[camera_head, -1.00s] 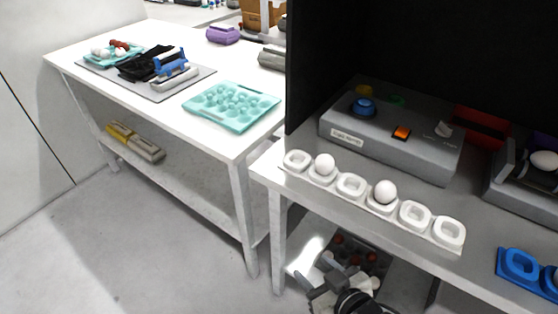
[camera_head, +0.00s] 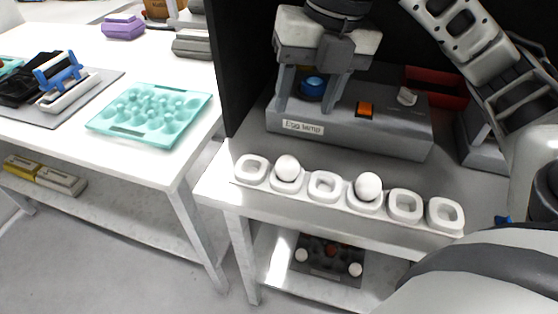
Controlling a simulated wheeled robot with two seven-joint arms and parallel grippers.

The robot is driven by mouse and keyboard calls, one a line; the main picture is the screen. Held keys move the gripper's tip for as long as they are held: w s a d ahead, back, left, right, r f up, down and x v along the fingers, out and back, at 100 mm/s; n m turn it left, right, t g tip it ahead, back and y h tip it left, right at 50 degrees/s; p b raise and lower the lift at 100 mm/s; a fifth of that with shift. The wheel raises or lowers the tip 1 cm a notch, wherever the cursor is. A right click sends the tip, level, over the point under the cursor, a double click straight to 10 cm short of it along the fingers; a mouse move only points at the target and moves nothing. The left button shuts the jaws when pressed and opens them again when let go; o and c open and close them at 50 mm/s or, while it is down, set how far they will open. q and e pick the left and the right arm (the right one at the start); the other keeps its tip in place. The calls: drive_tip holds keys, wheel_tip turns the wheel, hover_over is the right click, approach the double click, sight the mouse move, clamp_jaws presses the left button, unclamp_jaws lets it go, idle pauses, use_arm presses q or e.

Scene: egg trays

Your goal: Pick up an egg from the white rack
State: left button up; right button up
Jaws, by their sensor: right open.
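The white rack (camera_head: 325,186) is a row of several square cups along the front of the right table. One white egg (camera_head: 288,168) sits in its second cup from the left. Another white egg (camera_head: 368,186) sits in the fourth cup; the other cups look empty. My right gripper (camera_head: 306,110) points down above and behind the rack, in front of the grey egg-temp box. Its two fingers are apart with nothing held between them. It is clear of both eggs. My left gripper is not in view.
The grey egg-temp box (camera_head: 420,140) with a blue knob and orange switch stands behind the rack. A red tray (camera_head: 437,86) lies behind it. A teal egg tray (camera_head: 150,114) lies on the left table. A dark tray (camera_head: 318,262) with several eggs is on the lower shelf.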

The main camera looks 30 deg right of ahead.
drive_tip(key=b, duration=0.1)
hover_over(290, 159)
drive_tip(key=s, duration=0.1)
drive_tip(key=shift+h, duration=0.3)
drive_tip(key=f, duration=0.9)
drive_tip(key=shift+d+f, duration=0.15)
drive_tip(key=shift+d, duration=0.2)
drive_tip(key=shift+w+a+f, duration=0.15)
drive_tip(key=shift+w+f, duration=0.05)
drive_tip(key=shift+f, duration=0.75)
drive_tip(key=shift+w+a+f, duration=0.1)
drive_tip(key=shift+w+f, duration=0.1)
drive_tip(key=shift+f, duration=0.8)
drive_tip(key=shift+w+a+f, duration=0.15)
drive_tip(key=shift+w+f, duration=0.05)
drive_tip(key=shift+f, duration=0.75)
drive_tip(key=c, duration=0.4)
